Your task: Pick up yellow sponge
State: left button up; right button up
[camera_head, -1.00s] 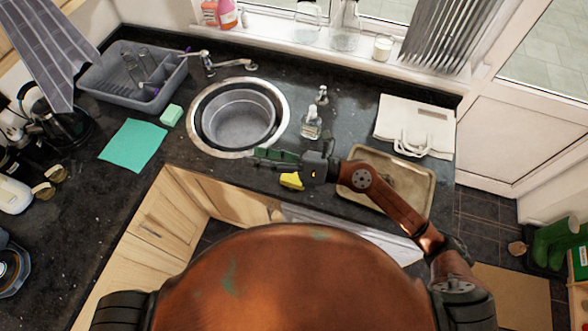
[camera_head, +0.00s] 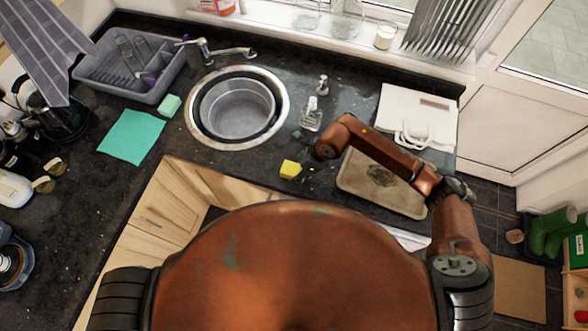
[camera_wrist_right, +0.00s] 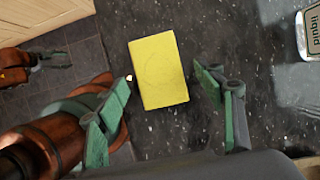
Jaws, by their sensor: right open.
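The yellow sponge (camera_head: 290,169) lies on the dark granite worktop near its front edge, below and right of the sink. In the right wrist view the sponge (camera_wrist_right: 158,70) is a flat yellow block between the two green fingers. My right gripper (camera_wrist_right: 161,84) is open, with one finger on each side of the sponge and a gap on both sides. In the head view the right gripper (camera_head: 306,166) is just right of the sponge, largely hidden by its own arm. A small orange and dark part at the left of the wrist view appears to be my left arm's end.
A round sink (camera_head: 237,107) is up and left of the sponge. A soap bottle (camera_head: 311,118) stands above it, and a tray (camera_head: 350,185) lies to the right under my right arm. A green cloth (camera_head: 131,136) and a pale green sponge (camera_head: 169,105) lie left.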

jog(key=shift+x, duration=1.15)
jog(key=shift+c, duration=0.7)
jog(key=c, duration=0.9)
jog(key=shift+r, duration=0.1)
